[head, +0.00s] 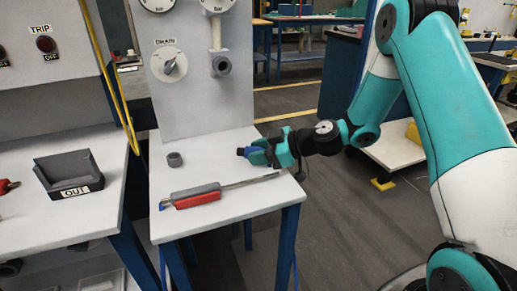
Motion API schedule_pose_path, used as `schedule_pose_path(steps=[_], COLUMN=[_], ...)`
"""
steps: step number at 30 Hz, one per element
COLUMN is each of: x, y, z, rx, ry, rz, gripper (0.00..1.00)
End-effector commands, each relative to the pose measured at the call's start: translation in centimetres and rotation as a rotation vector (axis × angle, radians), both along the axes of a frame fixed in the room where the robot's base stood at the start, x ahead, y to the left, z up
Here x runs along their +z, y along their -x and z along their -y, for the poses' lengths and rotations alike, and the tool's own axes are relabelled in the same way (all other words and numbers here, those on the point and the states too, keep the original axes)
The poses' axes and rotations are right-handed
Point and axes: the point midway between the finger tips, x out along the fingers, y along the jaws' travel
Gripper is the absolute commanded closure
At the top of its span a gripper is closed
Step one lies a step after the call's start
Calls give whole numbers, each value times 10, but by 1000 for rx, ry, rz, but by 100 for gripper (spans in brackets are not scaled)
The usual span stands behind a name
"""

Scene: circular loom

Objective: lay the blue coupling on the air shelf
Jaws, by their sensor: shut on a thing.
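The blue coupling (241,152) shows as a small blue and dark piece at the tip of my gripper (256,153). My teal gripper is shut on it, and the jaws hide part of it. The gripper reaches in from the right, over the back right part of a white shelf (225,225) that stands below the gauge panel and seems to be the air shelf. The coupling appears a little above the shelf top, but I cannot tell the exact gap.
A red and grey tool (195,196) with a long thin nozzle lies across the shelf, and a dark grey ring (174,159) stands at the back left. Behind rises the gauge panel (190,100) with a DRAIN dial. An OUT tray (68,172) is on the left bench.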

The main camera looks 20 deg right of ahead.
Motion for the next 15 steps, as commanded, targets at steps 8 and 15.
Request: schedule_pose_path(steps=[8, 15], x=[0, -4], y=[0, 0], z=[0, 0], rx=[0, 0], ry=[0, 0], rz=[0, 0], gripper=[100, 100])
